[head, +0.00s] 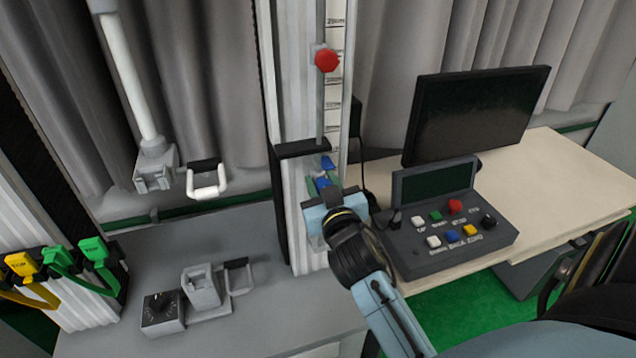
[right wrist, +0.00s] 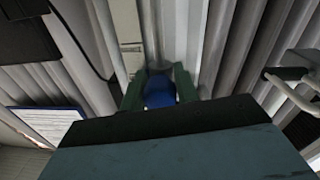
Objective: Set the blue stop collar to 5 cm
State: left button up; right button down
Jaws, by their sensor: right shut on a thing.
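The blue stop collar (head: 327,163) is low on the vertical rail of the tower, partly hidden by my right gripper. My right gripper (head: 322,186) reaches up to the rail from below and is shut on a blue part of the collar. In the right wrist view the blue part (right wrist: 158,93) sits between the two green fingers (right wrist: 160,86). The scale (head: 336,75) runs up beside the rail, and its marks near the collar are too small or hidden to read. My left gripper is not in view.
A red knob (head: 327,60) sits higher on the rail. A control box (head: 445,225) with several buttons and a monitor (head: 475,112) stand on the table at right. A white handle (head: 206,182) hangs left of the tower. Small fixtures (head: 201,290) stand on the grey base at left.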

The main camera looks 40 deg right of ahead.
jog(key=c, duration=1.1)
grip_release()
jog(key=shift+d+r, duration=0.1)
jog(key=shift+r, duration=0.05)
jog(key=shift+s, duration=0.1)
